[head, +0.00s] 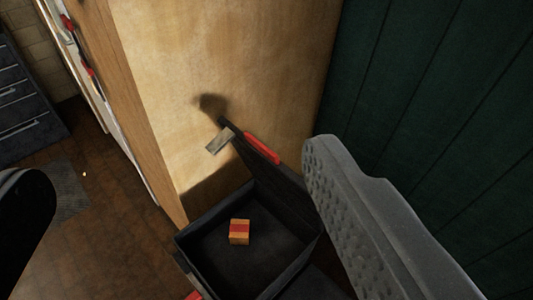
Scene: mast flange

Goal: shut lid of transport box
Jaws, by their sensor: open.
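The black transport box (193,242) stands open at the lower middle of the view. Its dark lid (268,172) is raised, tilted up from the box's far right side, with a red strip (262,148) along its upper edge. A small orange block with a red band (239,232) lies inside on the box floor. My gripper (178,160) is open and empty. Its grey textured finger is at the right, hiding the box's right side and part of the lid; its dark finger is at the left edge. I cannot tell whether either finger touches the lid.
A pale wooden panel (225,60) rises behind the box, and a dark green wall (440,90) stands at the right. A small grey-beige piece (219,141) shows beside the lid's top. Dark drawers (22,100) stand at far left. Brown floor (110,245) is clear left of the box.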

